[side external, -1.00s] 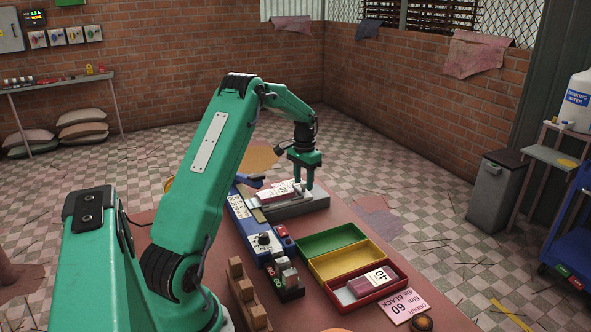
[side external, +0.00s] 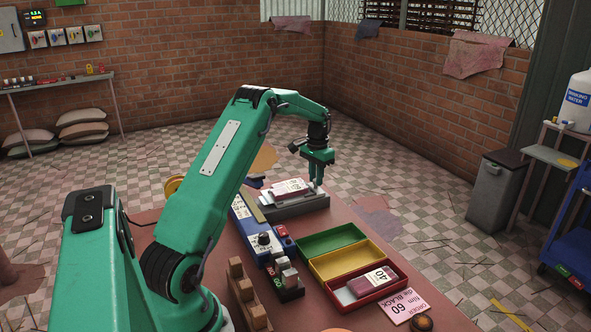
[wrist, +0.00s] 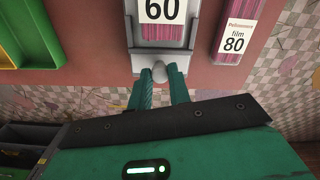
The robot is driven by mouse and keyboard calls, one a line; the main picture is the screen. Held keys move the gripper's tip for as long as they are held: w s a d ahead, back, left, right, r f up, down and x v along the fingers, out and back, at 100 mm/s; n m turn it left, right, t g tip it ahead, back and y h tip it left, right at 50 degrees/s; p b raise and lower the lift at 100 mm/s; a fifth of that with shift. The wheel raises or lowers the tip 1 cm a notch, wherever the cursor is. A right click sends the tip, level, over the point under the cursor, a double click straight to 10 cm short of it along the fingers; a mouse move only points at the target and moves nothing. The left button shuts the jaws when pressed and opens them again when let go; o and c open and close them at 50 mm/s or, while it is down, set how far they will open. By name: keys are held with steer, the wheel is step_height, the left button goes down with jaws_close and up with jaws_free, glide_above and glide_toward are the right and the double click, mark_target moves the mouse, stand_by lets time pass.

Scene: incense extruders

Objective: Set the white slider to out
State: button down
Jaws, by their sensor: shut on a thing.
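The white slider (wrist: 136,62) is a pale tray holding a pink pack labelled 60 (wrist: 161,12). In the side external view the pack (side external: 290,187) lies on the grey block (side external: 300,207) at the far end of the table. A rounded pale knob (wrist: 159,71) sticks out of the slider's near end in the wrist view. My gripper (wrist: 160,80) is shut on this knob, with one green finger on each side. In the side external view my gripper (side external: 318,187) is at the right end of the slider, low down.
A second pack labelled 80 (wrist: 235,35) lies beside the slider in the wrist view. Green (side external: 331,240), yellow (side external: 346,260) and red (side external: 343,300) trays stand nearer on the table. A blue panel with a dial (side external: 263,238) is at left.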

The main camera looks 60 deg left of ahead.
steer(key=shift+w, duration=0.6)
steer(key=c, duration=1.3)
jaws_free()
step_height(320, 180, up, 8)
